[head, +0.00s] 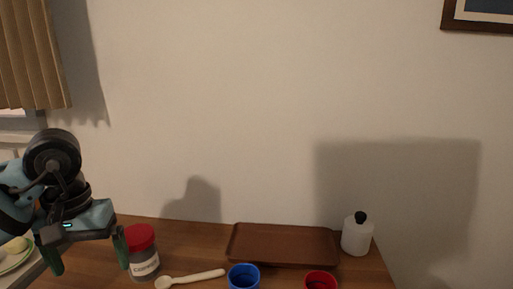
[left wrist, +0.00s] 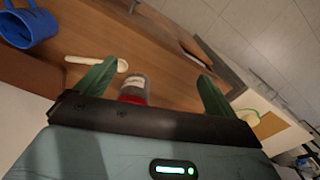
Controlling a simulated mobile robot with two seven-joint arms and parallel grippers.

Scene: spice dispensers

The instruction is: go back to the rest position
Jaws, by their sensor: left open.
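My left gripper (head: 88,254) is open and empty at the left of the head view, with its green fingers apart and pointing down. The left wrist view also shows its two green fingers (left wrist: 150,85) spread apart. A spice jar (head: 143,254) with a red lid and a white label stands upright on the wooden table, just right of the gripper. In the left wrist view the jar (left wrist: 134,83) shows between and beyond the fingers. I cannot tell whether a finger touches it. My right gripper is not in view.
A white spoon (head: 192,279), a blue cup (head: 244,277) and a red cup (head: 320,281) are near the front of the table. A brown tray (head: 283,245) lies behind them. A white bottle (head: 356,236) with a black cap stands right. A plate (head: 15,259) is at far left.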

